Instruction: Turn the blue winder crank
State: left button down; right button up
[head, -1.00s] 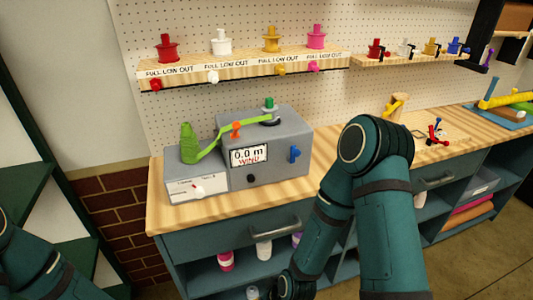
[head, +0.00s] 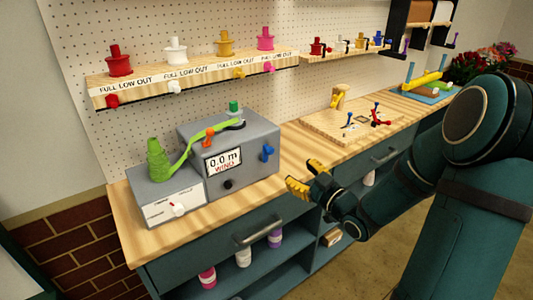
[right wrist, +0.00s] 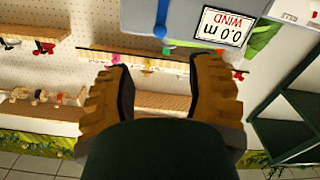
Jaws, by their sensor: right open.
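The grey winder box (head: 240,150) stands on the wooden counter. The blue winder crank (head: 267,153) sticks out of its right-hand front face, beside a display (head: 222,162) reading "0.0 m" and "WIND". My right gripper (head: 306,177), with yellow-brown fingertips, is open and empty, in front of the crank and to its right, apart from it. In the right wrist view, which is upside down, the crank (right wrist: 160,18) shows beyond the gap between the open fingers (right wrist: 163,78). A green ribbon (head: 185,160) runs from a green cone over the box. My left gripper is out of view.
A white-fronted grey box with a red-marked dial (head: 178,209) adjoins the winder on the left. A shelf of coloured spools (head: 200,80) hangs above. A wooden board (head: 350,126) with small parts lies to the right.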

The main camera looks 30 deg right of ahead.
aim_at(273, 152)
jog(key=w, duration=0.9)
jog(key=w+a, duration=0.1)
jog(key=w, duration=0.3)
jog(key=shift+w, duration=0.3)
jog(key=shift+c, duration=0.4)
grip_shut()
